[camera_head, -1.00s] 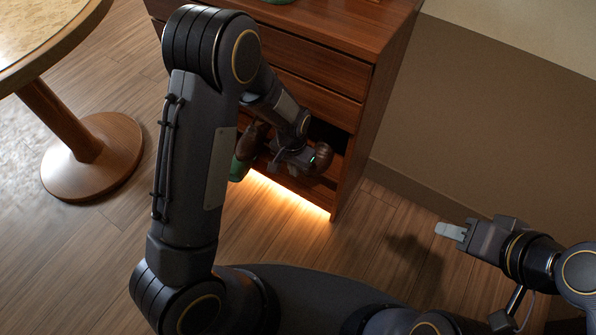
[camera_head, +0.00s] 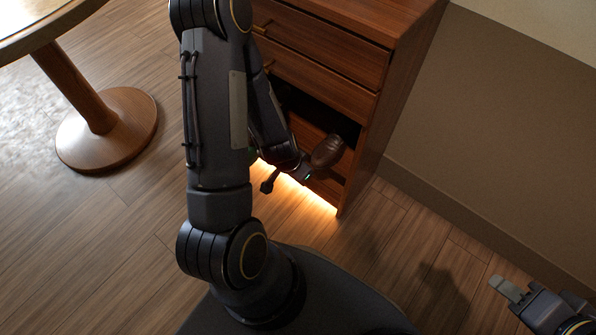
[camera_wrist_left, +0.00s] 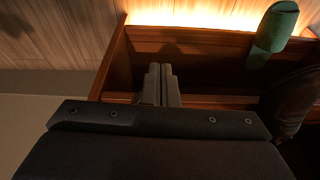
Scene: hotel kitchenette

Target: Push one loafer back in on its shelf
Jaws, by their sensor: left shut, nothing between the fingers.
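A brown loafer (camera_head: 327,152) sits in the open lower shelf of the wooden cabinet (camera_head: 372,150), one end at the shelf's front edge. A dark shoe shape, likely this loafer (camera_wrist_left: 292,100), shows at the right of the left wrist view. My left gripper's fingers (camera_wrist_left: 162,85) are shut and empty in front of the shelf board, to the left of that shoe and apart from it.
A green rounded object (camera_wrist_left: 276,28) stands near the shelf board in the left wrist view. Closed drawers (camera_head: 320,50) are above the shelf. A round table (camera_head: 105,130) stands at the left, a wall (camera_head: 500,120) at the right. Floor in front is clear.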

